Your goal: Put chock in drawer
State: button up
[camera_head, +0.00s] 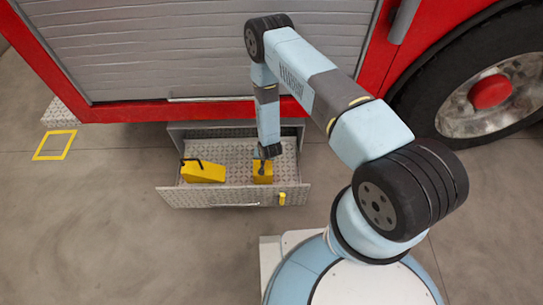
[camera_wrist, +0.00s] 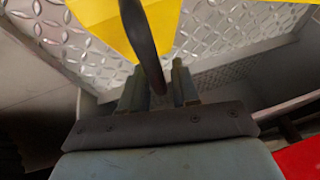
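The open drawer (camera_head: 235,197) of patterned metal plate sticks out below the red truck. One yellow chock (camera_head: 263,172) is at the right part of the drawer, directly under my gripper (camera_head: 268,152). I cannot tell whether it rests on the drawer floor. In the wrist view the yellow chock (camera_wrist: 100,22) is at the top, and its black handle (camera_wrist: 147,55) runs down between the two fingers of my gripper (camera_wrist: 158,88). The fingers are close to the handle on both sides; whether they press on it is unclear. A second yellow chock (camera_head: 205,174) with a black handle lies at the drawer's left.
A yellow latch (camera_head: 282,198) is on the drawer's front wall. An empty yellow square outline (camera_head: 55,145) marks the floor at the left. The truck's wheel (camera_head: 490,90) is at the right. The floor in front of the drawer's left part is clear.

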jog(key=shift+o, duration=1.2)
jog(key=shift+d+r, duration=0.1)
